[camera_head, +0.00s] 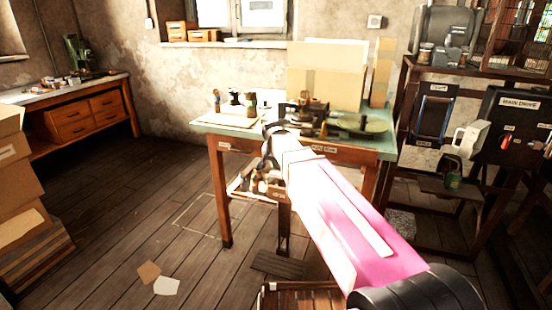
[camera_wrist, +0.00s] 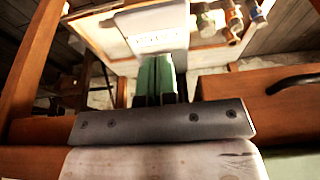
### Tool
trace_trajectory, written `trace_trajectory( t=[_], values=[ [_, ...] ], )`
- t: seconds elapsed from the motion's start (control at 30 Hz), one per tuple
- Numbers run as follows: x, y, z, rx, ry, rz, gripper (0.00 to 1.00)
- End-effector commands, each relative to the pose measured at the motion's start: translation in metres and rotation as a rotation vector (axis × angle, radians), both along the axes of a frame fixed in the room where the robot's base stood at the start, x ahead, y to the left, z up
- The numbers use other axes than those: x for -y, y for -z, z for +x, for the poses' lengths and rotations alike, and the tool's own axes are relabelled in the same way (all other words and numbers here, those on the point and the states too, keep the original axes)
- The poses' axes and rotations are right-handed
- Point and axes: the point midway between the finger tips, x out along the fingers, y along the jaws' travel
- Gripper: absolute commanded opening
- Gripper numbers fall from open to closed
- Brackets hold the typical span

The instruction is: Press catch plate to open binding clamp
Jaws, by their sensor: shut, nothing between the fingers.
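My gripper (camera_head: 271,135) is small and partly hidden by my own pink and white arm in the head view. It is at the front of the green-topped workbench (camera_head: 225,133), shut and empty. A dark press-like fixture (camera_head: 305,110) stands on the bench just beyond it. In the wrist view, a grey metal plate with several screws (camera_wrist: 160,122) lies across the front of a pale wooden piece (camera_wrist: 165,162). I cannot tell for certain which part is the catch plate, or whether the clamp is open.
A drawer (camera_wrist: 270,105) with a dark handle is at right in the wrist view. Cardboard boxes (camera_head: 325,75) stand at the back of the bench. The main drive panel (camera_head: 515,115) is at right. Stacked boxes (camera_head: 20,190) stand at left. The floor left of the bench is mostly clear.

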Motion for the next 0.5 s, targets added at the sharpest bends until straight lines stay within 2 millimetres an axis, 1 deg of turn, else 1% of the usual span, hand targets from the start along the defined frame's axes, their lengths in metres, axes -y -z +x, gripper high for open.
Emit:
trace_trajectory(
  t=[0.03,0.1,0.2,0.5],
  values=[
    [0.001,0.006,0.002,-0.002,0.000,0.000,0.00],
    [0.001,0.012,0.004,-0.002,0.000,0.000,0.00],
    [0.002,0.017,0.005,0.000,0.000,0.000,0.00],
    [0.002,0.021,0.006,0.000,0.000,0.000,0.00]
  ],
)
